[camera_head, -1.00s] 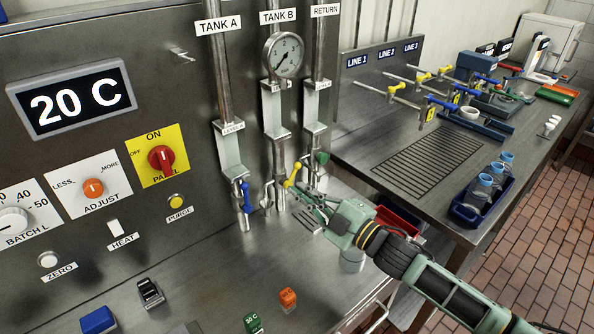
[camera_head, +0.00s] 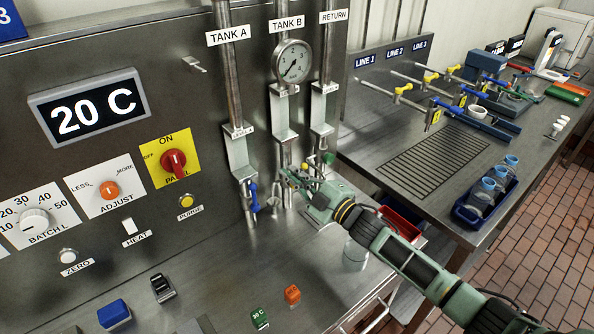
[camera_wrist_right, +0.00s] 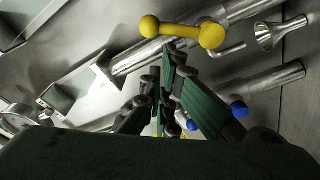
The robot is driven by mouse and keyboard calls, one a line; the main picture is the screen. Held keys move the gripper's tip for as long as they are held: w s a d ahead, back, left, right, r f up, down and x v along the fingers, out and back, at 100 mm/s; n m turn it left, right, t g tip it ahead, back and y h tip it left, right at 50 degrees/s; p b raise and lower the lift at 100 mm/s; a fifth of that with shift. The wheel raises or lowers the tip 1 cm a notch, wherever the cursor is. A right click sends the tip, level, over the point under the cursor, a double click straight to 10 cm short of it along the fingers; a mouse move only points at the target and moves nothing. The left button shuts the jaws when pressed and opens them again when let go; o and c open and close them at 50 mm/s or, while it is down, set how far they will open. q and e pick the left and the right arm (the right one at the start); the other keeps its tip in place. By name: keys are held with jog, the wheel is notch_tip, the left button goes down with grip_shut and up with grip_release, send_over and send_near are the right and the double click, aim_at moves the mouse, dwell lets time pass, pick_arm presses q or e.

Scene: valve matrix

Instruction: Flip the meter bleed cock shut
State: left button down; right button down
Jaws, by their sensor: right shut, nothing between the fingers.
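The yellow cock lever (camera_head: 305,167) sits low on the TANK B line, under the round gauge (camera_head: 292,62). My right gripper (camera_head: 285,173) is in front of it and hides most of it in the head view. In the right wrist view the lever (camera_wrist_right: 185,30) is a yellow bar with rounded ends, lying across the pipe. The shut, empty fingertips of my right gripper (camera_wrist_right: 170,52) are right beside the bar's underside in that picture. I cannot tell whether they touch it. My left gripper is not in view.
A blue lever (camera_head: 253,197) on the TANK A line is close to the left, and a green knob (camera_head: 328,158) is on the RETURN line. A metal cylinder (camera_head: 355,255) stands on the counter. Orange (camera_head: 292,294) and green (camera_head: 260,318) blocks lie in front.

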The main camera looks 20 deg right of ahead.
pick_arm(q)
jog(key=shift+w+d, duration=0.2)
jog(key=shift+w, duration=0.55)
pick_arm(e)
jog(key=shift+w+d+f+m, duration=0.15)
jog(key=shift+d+m, duration=0.3)
jog(key=shift+m, duration=0.05)
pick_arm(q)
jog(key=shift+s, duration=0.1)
